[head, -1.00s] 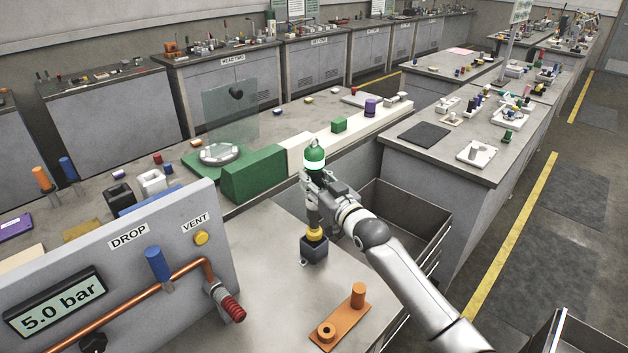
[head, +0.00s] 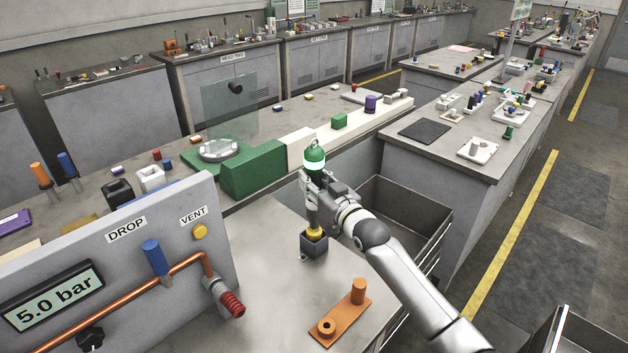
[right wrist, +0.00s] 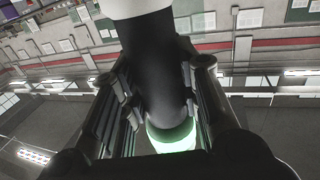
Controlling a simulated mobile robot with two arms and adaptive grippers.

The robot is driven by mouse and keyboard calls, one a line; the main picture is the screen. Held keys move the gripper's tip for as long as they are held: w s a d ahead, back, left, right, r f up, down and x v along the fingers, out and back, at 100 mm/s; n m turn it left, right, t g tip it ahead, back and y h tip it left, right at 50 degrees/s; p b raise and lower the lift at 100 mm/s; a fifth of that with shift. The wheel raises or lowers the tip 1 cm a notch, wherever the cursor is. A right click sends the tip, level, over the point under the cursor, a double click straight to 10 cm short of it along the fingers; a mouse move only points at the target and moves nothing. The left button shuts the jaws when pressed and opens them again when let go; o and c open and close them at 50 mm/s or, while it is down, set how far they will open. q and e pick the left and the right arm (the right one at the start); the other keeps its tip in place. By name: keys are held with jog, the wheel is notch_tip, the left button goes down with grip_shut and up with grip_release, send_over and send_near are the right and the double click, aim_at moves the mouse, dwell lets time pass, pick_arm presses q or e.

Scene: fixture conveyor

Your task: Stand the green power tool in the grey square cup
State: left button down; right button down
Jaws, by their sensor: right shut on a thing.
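The green power tool (head: 314,158) stands upright in the head view, with a green top, a pale band, a dark body and a yellow collar. My right gripper (head: 317,190) is shut around its dark body, below the green top. The tool's lower end is inside the dark grey square cup (head: 314,248), with the yellow collar at the cup's mouth. The cup's walls hide the tip, so I cannot tell whether it touches the bottom. The right wrist view shows the tool's dark body (right wrist: 150,60) between the fingers. My left gripper is not in view.
An orange plate with a peg (head: 340,315) lies in front of the cup. The grey panel (head: 190,290) with a pipe and red valve handle stands at the left. A green block (head: 253,174) is behind. An open metal bin (head: 400,215) is at the right.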

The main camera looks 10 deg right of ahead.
jog(key=shift+f, duration=0.15)
jog(key=shift+f+b, duration=0.9)
jog(key=shift+f, duration=0.15)
jog(key=shift+f+b, duration=0.9)
jog(key=shift+f, duration=0.35)
jog(key=c, duration=1.4)
grip_release()
jog(key=shift+f, duration=0.1)
jog(key=o, duration=0.6)
